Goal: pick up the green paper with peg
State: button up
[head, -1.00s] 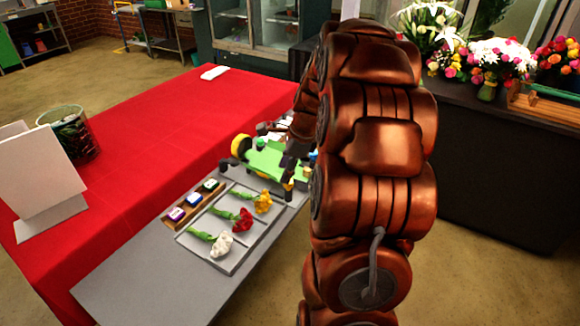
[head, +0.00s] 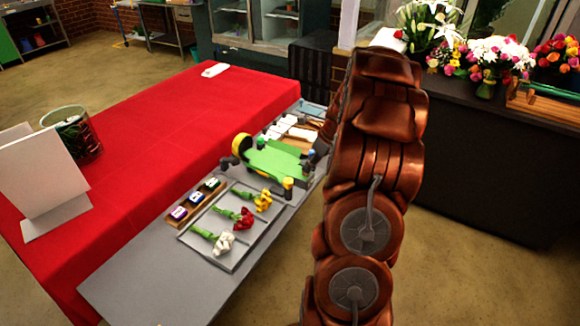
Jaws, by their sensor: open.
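The green paper (head: 272,160) lies flat on the grey work table, behind the flower tray. Small pegs stand near its edges: a yellow-topped one (head: 288,184) at the front right and a dark one with a green top (head: 262,143) at the back. Which peg belongs to the paper I cannot tell. My arm rises in front and covers the area to the right of the paper. My gripper (head: 319,155) shows only as a dark part at the arm's left edge, beside the paper's right end. It is open; no object shows in it. Most of it is hidden.
A grey tray (head: 212,257) with white, red and yellow flowers lies in front of the paper. A wooden holder (head: 184,222) with small blocks is left of it. White pieces (head: 300,133) lie behind the paper.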

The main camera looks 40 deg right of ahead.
jog(key=shift+p+x, duration=0.6)
jog(key=shift+x, duration=1.2)
jog(key=shift+w+a, duration=0.15)
jog(key=shift+w, duration=0.05)
jog(key=shift+c, duration=0.3)
jog(key=shift+r, duration=0.1)
grip_shut()
